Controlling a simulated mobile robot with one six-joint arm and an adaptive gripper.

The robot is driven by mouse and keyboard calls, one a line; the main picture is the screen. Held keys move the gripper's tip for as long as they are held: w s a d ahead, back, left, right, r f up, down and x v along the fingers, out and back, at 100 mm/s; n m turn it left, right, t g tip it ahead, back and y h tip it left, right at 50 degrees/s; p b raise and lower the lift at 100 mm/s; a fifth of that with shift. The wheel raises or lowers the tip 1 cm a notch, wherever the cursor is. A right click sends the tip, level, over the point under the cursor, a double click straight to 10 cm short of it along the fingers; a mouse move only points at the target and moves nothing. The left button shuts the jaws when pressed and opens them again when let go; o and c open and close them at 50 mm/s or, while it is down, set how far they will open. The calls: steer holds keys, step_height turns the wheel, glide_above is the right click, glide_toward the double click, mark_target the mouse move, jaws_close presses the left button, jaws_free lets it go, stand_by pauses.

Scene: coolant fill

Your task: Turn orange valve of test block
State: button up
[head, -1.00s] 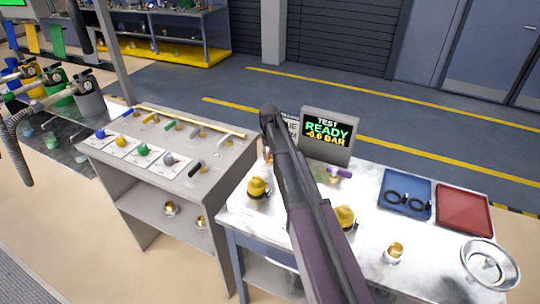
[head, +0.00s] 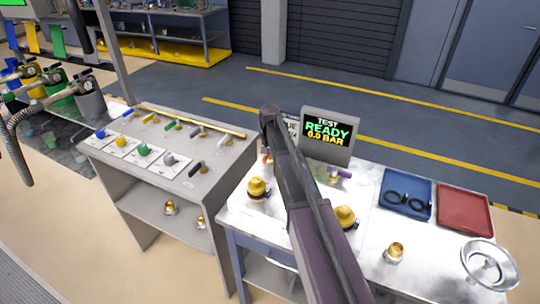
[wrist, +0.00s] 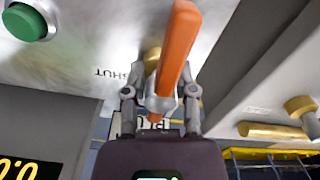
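The orange valve lever (wrist: 176,48) runs up the middle of the wrist view, with a brass stem (wrist: 152,60) beside it. A small bit of orange (head: 265,158) shows by the arm's tip in the head view. My gripper (wrist: 164,75) is at the lever, with one finger on each side of it. The lever hides part of the fingertips, so I cannot tell whether they press on it. An upside-down "SHUT" label is on the plate beside the valve. The test display (head: 328,132) reads "TEST READY 0.0 BAR". My arm hides most of the block in the head view.
A green button (wrist: 28,22) is left of the lever. Yellow-capped brass fittings (head: 258,188) and a purple-handled valve (head: 340,173) stand close to my arm.

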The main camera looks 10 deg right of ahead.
steer(key=o, duration=0.4)
steer(key=shift+n, duration=0.4)
steer(key=n, duration=0.3)
steer(key=shift+n, duration=0.3)
steer(key=n, duration=0.8)
steer(key=shift+d+n, duration=0.1)
steer(key=shift+n, duration=0.3)
steer(key=n, duration=0.4)
step_height(320, 180, up, 14)
steer(key=p, duration=1.4)
steer(key=s+f+m+b, duration=0.2)
steer(key=s+m, duration=0.4)
steer(key=s, duration=0.8)
steer(key=s+f+m+b, duration=0.2)
steer(key=s+m, duration=0.5)
steer(key=s, duration=0.7)
steer(key=shift+s+f, duration=0.2)
steer(key=shift+s, duration=0.15)
